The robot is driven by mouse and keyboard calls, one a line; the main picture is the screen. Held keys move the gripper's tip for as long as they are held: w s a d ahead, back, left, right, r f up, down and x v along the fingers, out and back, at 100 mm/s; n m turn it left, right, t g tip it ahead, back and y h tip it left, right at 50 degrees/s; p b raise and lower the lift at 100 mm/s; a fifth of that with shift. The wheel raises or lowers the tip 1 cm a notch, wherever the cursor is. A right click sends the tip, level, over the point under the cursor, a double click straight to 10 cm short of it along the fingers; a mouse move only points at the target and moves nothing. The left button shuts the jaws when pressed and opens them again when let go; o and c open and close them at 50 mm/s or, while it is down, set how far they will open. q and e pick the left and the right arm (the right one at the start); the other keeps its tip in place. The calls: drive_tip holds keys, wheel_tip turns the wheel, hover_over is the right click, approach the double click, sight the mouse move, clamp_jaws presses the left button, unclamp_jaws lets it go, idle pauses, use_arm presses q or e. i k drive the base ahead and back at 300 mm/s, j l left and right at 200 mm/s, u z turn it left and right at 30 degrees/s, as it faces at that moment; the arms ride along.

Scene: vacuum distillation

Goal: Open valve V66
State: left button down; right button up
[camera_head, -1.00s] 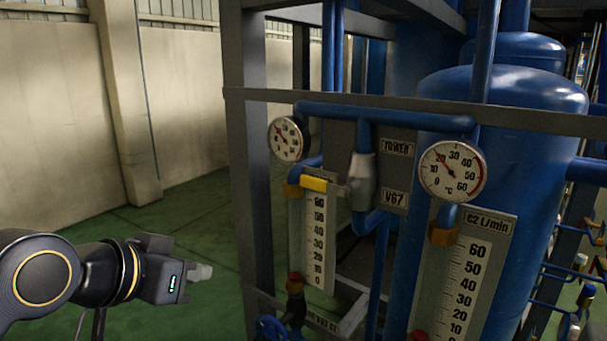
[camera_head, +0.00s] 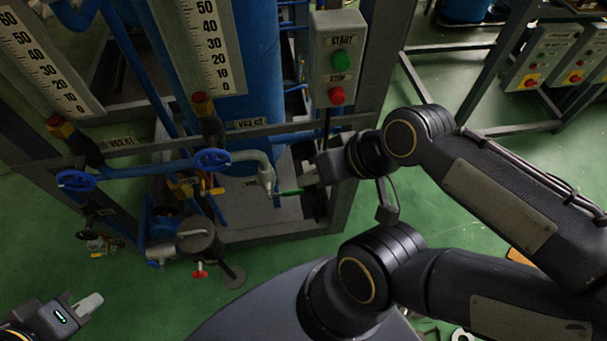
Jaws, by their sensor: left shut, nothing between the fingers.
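No label reading V66 is legible, so I cannot tell which valve it is. A green-handled valve lever (camera_head: 291,192) sits at the end of a grey elbow pipe (camera_head: 262,170) low on the frame. My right gripper (camera_head: 303,181) is beside this lever, coming from the right; whether it touches it and how its jaws stand is too small to tell. Two blue handwheels, one in the middle (camera_head: 212,161) and one at left (camera_head: 76,181), stand below the flow gauges. My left gripper (camera_head: 92,303) is shut and empty at the lower left, over the floor, away from the valves.
A control box (camera_head: 337,62) with a green START and a red STOP button stands above my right gripper. A red-handled valve (camera_head: 200,270) is under a small grey vessel (camera_head: 200,240). Steel frame bars surround the pipes.

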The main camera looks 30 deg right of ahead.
sight(300, 191)
drive_tip(key=z, duration=1)
drive_tip(key=k+j+u, duration=0.25)
drive_tip(key=k, duration=0.2)
